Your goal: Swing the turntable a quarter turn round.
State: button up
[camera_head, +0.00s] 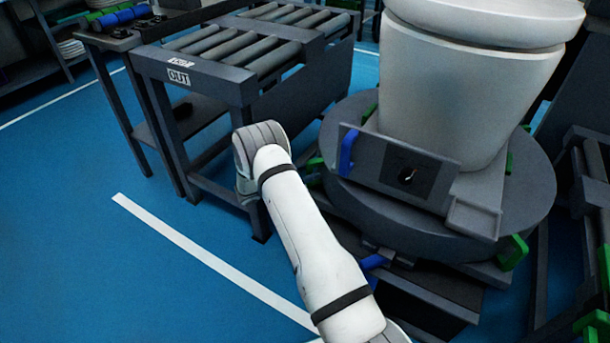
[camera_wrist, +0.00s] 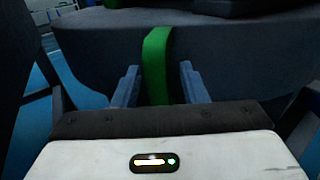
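The turntable (camera_head: 535,195) is a dark grey round disc at the right of the head view, with a white toilet (camera_head: 465,90) standing on it. Its curved grey side (camera_wrist: 95,45) fills the upper part of the wrist view. A green handle (camera_wrist: 157,55) sticks out from that side. My gripper (camera_wrist: 160,75) is open, with one finger on each side of the green handle and a narrow gap visible on both sides. In the head view my gripper's fingers are hidden behind my wrist. Another green handle (camera_head: 512,252) shows at the turntable's front right.
A roller conveyor table (camera_head: 190,92) marked OUT stands left of the turntable, close to my wrist. A panel with a blue handle (camera_head: 347,152) stands upright on the turntable. Dark frames with green parts (camera_head: 590,322) are at the right. Blue floor at the left is clear.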

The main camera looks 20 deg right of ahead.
jog(key=shift+d, duration=0.2)
jog(key=shift+c, duration=0.3)
grip_shut()
